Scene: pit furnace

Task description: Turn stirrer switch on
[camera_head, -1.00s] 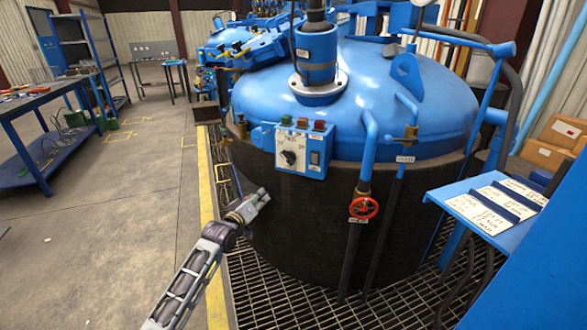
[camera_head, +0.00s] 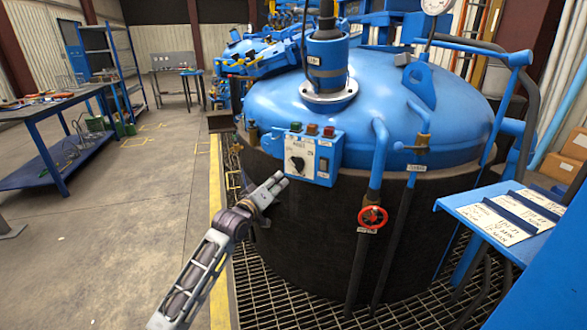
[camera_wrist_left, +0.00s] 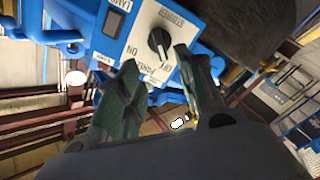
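The stirrer switch, a black rotary knob (camera_wrist_left: 160,43) on a white plate, is on the blue control box (camera_head: 326,160) at the front of the blue-topped vessel. The knob (camera_head: 297,164) also shows in the head view. The plate reads STIRRER in the left wrist view, where the picture is rotated. My left gripper (camera_head: 281,179) is just below and left of the box. In the left wrist view my left gripper (camera_wrist_left: 157,60) has its two fingers apart with nothing between them. The knob appears just beyond the gap between the fingertips; contact is not visible. My right gripper is out of view.
A lamp switch (camera_wrist_left: 113,23) sits beside the knob plate. Coloured lamps (camera_head: 312,129) line the box top. A red valve wheel (camera_head: 372,219) and blue pipes (camera_head: 380,160) stand to the right. The floor to the left is clear up to the workbench (camera_head: 50,110).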

